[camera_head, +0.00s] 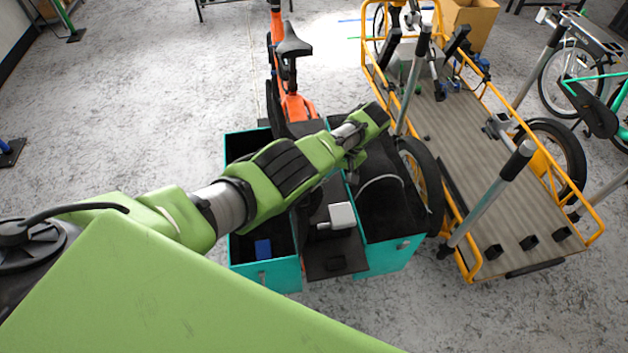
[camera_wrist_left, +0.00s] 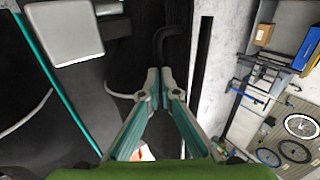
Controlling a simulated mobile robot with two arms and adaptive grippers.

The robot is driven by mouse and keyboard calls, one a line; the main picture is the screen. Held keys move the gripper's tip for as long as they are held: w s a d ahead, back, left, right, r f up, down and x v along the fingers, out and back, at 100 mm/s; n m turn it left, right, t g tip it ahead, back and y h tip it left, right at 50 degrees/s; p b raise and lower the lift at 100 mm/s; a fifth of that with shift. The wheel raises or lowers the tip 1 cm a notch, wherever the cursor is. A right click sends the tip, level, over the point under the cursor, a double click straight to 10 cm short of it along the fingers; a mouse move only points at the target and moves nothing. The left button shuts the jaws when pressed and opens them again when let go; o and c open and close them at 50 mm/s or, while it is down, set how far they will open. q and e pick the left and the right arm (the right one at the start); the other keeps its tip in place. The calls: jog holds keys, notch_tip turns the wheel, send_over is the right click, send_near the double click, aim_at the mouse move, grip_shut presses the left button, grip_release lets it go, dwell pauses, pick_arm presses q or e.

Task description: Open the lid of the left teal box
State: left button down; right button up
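Two teal boxes sit side by side at the rear of an orange bike. The left teal box (camera_head: 275,275) shows a dark interior with a small blue object (camera_head: 263,249) inside; its top is partly hidden by my left arm. The right teal box (camera_head: 392,262) has a dark top or interior with a thin pale curved strip; I cannot tell which. My left arm crosses over both boxes, its end above the right one. My left gripper (camera_wrist_left: 160,72) has its fingertips together with nothing visible between them, near a black bent bar (camera_wrist_left: 168,38). My right gripper is out of view.
A pale grey block (camera_head: 342,215) stands between the boxes and also shows in the wrist view (camera_wrist_left: 65,30). The orange bike's saddle (camera_head: 293,41) is behind. A yellow-railed cargo bed (camera_head: 500,165) stands close on the right.

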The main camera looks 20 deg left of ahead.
pick_arm(q)
jog(key=shift+s+d+f, duration=0.1)
jog(key=shift+s+f, duration=0.2)
jog(key=shift+f, duration=0.2)
jog(key=shift+s+d+f, duration=0.1)
jog(key=shift+s+f, duration=0.15)
jog(key=shift+f, duration=0.25)
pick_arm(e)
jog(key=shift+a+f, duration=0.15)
pick_arm(q)
jog(key=c, duration=2.7)
grip_release()
jog(key=shift+c, duration=0.2)
jog(key=o, duration=0.6)
jog(key=shift+w, duration=0.1)
jog(key=shift+w+f, duration=0.2)
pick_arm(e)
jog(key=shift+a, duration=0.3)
pick_arm(q)
jog(key=shift+s+a+r, duration=0.1)
jog(key=shift+a, duration=0.05)
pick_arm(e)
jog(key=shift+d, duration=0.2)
pick_arm(q)
jog(key=shift+r, duration=0.1)
jog(key=v, duration=1.3)
jog(key=shift+w+a, duration=0.15)
jog(key=shift+w, duration=0.2)
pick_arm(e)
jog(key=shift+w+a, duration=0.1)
